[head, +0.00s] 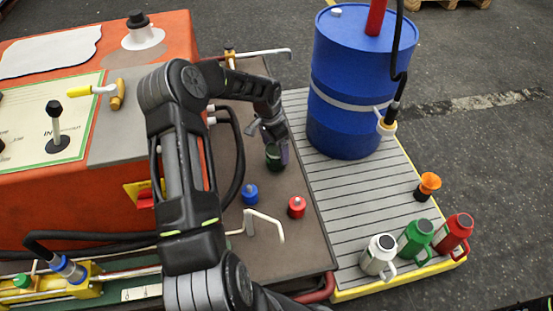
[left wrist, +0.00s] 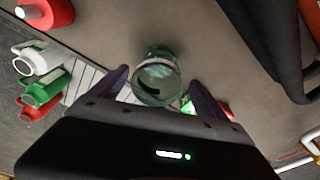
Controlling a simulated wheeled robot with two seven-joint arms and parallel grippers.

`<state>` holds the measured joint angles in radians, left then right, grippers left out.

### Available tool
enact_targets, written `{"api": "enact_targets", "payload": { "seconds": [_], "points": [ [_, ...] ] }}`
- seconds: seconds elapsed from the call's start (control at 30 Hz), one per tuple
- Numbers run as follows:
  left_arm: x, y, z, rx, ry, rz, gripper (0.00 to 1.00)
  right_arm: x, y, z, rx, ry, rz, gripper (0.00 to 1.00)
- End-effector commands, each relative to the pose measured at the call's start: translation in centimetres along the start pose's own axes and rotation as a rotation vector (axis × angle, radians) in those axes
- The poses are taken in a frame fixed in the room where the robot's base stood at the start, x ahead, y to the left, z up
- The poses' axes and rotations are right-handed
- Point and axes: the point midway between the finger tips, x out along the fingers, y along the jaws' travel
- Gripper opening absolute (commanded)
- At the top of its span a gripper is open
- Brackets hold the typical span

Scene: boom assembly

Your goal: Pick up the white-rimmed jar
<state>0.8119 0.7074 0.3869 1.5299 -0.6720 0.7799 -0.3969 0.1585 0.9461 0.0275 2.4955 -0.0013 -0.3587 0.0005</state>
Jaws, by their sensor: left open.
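A round jar (left wrist: 157,78) with a pale, greenish glassy rim shows in the left wrist view, seen from above. It stands on the brown deck, and in the head view only a dark green part of it (head: 274,158) shows below my gripper. My left gripper (head: 276,148) is over the jar there. In the left wrist view its two dark purple fingers (left wrist: 160,92) are open, one on each side of the jar. I cannot tell whether they touch it. My right gripper is in neither view.
A blue bottle (head: 250,194) and a red bottle (head: 297,207) stand nearby on the deck (head: 300,245). A bent white handle (head: 268,222) rises beside them. A blue drum (head: 345,120), an orange-topped item (head: 428,186) and white, green and red jugs (head: 415,238) stand on the slatted platform.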

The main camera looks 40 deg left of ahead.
Motion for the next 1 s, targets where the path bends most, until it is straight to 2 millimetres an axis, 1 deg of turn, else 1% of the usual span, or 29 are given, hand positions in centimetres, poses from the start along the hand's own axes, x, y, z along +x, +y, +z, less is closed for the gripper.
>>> {"api": "enact_targets", "payload": {
  "seconds": [0.03, 0.33, 0.47, 0.6, 0.7, 0.8, 1.0],
  "points": [
    [0.3, 0.0, 0.0, 0.0, 0.001, -0.001, 0.86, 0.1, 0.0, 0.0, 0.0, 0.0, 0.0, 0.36],
    [0.4, 0.0, 0.0, 0.0, 0.0, -0.001, 0.86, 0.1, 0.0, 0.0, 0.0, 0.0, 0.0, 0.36],
    [1.8, 0.2, 0.0, 0.001, -0.001, 0.002, 0.86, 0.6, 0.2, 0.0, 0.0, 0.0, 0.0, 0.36],
    [3.9, 0.4, 0.0, 0.0, 0.0, 0.002, 0.86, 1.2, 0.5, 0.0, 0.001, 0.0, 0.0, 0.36],
    [5.1, 0.4, -0.1, 0.0, 0.001, 0.001, 0.86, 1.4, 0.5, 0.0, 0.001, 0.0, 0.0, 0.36],
    [5.5, 0.3, -0.1, 0.0, 0.001, -0.001, 0.86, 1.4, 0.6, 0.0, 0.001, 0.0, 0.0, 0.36],
    [5.4, 0.3, -0.1, 0.0, 0.001, -0.001, 0.86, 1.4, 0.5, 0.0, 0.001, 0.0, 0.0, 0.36]
  ]
}}
